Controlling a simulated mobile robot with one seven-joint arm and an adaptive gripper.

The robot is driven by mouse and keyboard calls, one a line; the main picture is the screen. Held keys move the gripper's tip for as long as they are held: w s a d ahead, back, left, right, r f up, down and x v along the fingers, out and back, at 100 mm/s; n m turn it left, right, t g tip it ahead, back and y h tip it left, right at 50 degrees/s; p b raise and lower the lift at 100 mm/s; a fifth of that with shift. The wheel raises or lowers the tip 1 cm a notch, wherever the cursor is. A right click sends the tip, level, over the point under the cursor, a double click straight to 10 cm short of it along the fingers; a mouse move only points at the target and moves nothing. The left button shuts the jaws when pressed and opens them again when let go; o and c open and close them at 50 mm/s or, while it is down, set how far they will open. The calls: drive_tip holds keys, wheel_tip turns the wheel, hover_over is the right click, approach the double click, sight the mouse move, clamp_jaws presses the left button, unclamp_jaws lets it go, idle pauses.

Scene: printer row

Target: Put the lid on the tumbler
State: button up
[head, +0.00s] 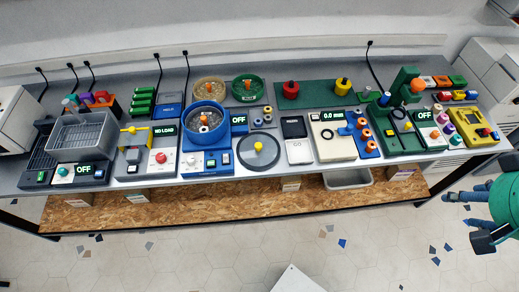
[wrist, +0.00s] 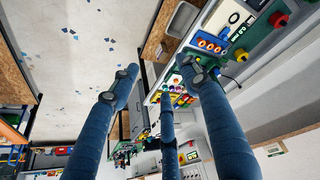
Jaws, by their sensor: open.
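The tumbler (head: 187,160) is a blue machine with an open round bowl (head: 204,122) holding small parts. It stands on the bench in the head view, and its panel display reads OFF. A flat dark grey round lid (head: 268,163) with a yellow knob lies on the bench just right of it. The bowl is uncovered. My gripper (head: 462,217) is at the far right in the head view, in front of the bench and well away from both. Its blue fingers are spread with nothing between them, as the wrist view also shows (wrist: 155,84). I cannot make out tumbler or lid there.
Right of the lid stand a scale (head: 332,138) reading 0.0 and a blue rack with orange rings (head: 365,141). Two round bowls (head: 210,88) (head: 247,87) stand behind the tumbler. A grey basket (head: 83,136) is at the left. The floor before the bench is mostly clear.

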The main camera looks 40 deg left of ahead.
drive_tip(key=w+a+f+n+g, duration=0.2)
drive_tip(key=w+a+n, duration=0.75)
drive_tip(key=a, duration=0.35)
drive_tip(key=n+g+p, duration=0.3)
drive_tip(key=n, duration=1.9)
hover_over(259, 145)
wheel_tip(259, 145, down, 27)
drive_tip(key=shift+d+h, duration=0.1)
drive_tip(key=shift+h, duration=0.2)
wheel_tip(259, 145, down, 8)
drive_tip(key=shift+r+b, duration=0.2)
drive_tip(key=shift+b, duration=0.35)
drive_tip(key=shift+f, duration=0.45)
